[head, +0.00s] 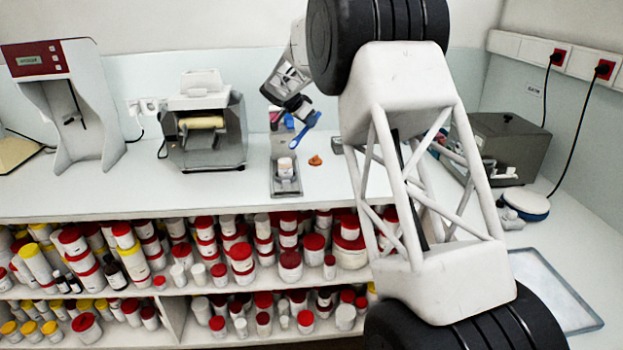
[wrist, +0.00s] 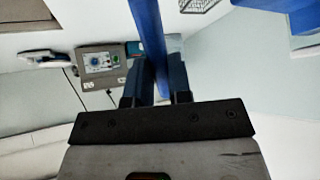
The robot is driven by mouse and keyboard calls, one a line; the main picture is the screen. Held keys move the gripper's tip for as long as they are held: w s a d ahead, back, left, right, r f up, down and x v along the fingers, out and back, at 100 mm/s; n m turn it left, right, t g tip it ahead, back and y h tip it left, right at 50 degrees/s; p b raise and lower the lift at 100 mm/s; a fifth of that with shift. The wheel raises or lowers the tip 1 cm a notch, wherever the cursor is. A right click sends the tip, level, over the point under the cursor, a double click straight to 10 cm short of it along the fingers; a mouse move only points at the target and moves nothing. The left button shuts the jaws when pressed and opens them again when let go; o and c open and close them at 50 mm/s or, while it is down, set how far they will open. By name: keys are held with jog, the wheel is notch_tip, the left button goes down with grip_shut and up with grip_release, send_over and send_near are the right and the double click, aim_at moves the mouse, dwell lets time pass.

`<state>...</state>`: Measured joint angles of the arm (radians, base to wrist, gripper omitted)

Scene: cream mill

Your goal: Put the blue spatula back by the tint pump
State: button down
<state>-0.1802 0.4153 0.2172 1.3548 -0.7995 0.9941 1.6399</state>
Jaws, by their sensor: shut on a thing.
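The blue spatula (head: 300,137) is in the head view, held tilted above the back of the counter. My gripper (head: 293,108) is shut on it. In the wrist view the spatula (wrist: 147,30) is a long blue strip running up from between the dark fingers of my gripper (wrist: 158,80). The spatula appears clear of the counter. I cannot tell for sure which machine is the tint pump. A grey machine (head: 512,145) stands at the back right. A grey box with a control panel (wrist: 100,62) shows in the wrist view.
Below the gripper is a narrow metal tray (head: 286,190) with a white jar (head: 285,167); an orange lump (head: 315,160) lies beside it. A roller machine (head: 204,125) and a red-topped machine (head: 65,100) stand left. Jars fill the shelves below. The counter between tray and roller machine is clear.

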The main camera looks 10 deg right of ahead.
jog(key=s+d+f+m+g+y, duration=0.2)
jog(key=s+f, duration=0.4)
jog(key=s, duration=0.3)
jog(key=s+d+f+m+g+y, duration=0.2)
jog(key=s+d+f+m+y, duration=0.1)
jog(key=s, duration=0.7)
jog(key=shift+s+d+f+m+g+y, duration=0.35)
jog(key=shift+d+f+y, duration=0.45)
jog(key=shift+f, duration=0.6)
jog(key=shift+w+a, duration=0.15)
jog(key=shift+w, duration=0.1)
jog(key=w+f, duration=0.1)
jog(key=w, duration=1.4)
jog(key=shift+w+a+f, duration=0.15)
jog(key=shift+w+f, duration=0.05)
jog(key=shift+w, duration=0.15)
jog(key=shift+f, duration=0.1)
jog(key=shift+f, duration=1.7)
jog(key=shift+f, duration=0.4)
